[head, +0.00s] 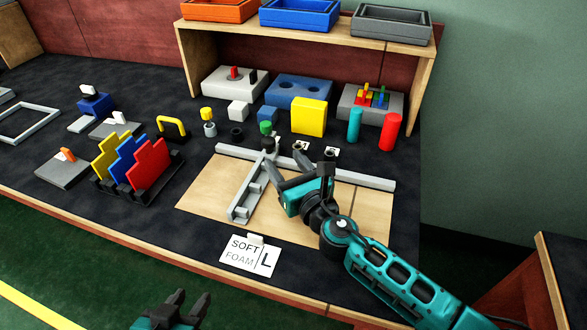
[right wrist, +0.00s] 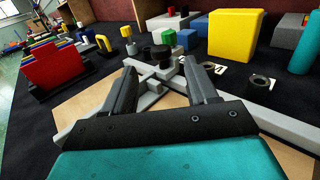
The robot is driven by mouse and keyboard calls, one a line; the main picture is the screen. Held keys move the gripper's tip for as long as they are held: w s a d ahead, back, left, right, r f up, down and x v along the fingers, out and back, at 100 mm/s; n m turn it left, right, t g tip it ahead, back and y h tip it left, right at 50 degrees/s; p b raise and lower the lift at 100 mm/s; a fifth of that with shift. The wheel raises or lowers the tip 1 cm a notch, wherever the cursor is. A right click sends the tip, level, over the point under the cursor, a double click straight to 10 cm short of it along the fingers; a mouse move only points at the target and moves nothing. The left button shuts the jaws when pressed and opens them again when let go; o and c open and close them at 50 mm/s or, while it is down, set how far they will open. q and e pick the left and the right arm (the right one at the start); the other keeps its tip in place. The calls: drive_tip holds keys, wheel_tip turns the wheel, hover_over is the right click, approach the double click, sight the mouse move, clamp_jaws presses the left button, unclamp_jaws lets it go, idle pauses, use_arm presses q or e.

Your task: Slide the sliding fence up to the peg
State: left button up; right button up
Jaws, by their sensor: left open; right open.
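The sliding fence (head: 241,203) is a grey bar lying across a pale wooden board, its far end at a long grey rail (head: 360,180). A black knob (right wrist: 160,53) sits at that far end. Small dark round pieces stand on white cards just behind the rail, one at the right (head: 329,155); I cannot tell for sure which is the peg. My right gripper (head: 267,171) is open and low over the board, right of the fence; in the right wrist view the fence's far end shows between its fingertips (right wrist: 158,66). My left gripper (head: 191,294) is open and empty at the bottom edge.
A yellow block (head: 309,117), a teal cylinder (head: 355,125) and a red cylinder (head: 390,132) stand behind the rail. A rack of coloured plates (head: 137,197) stands left of the board. A "SOFT FOAM L" card (head: 247,256) lies in front. The board's right part is partly bare.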

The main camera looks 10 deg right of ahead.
drive_tip(key=shift+v, duration=1.65)
drive_tip(key=shift+r, duration=0.15)
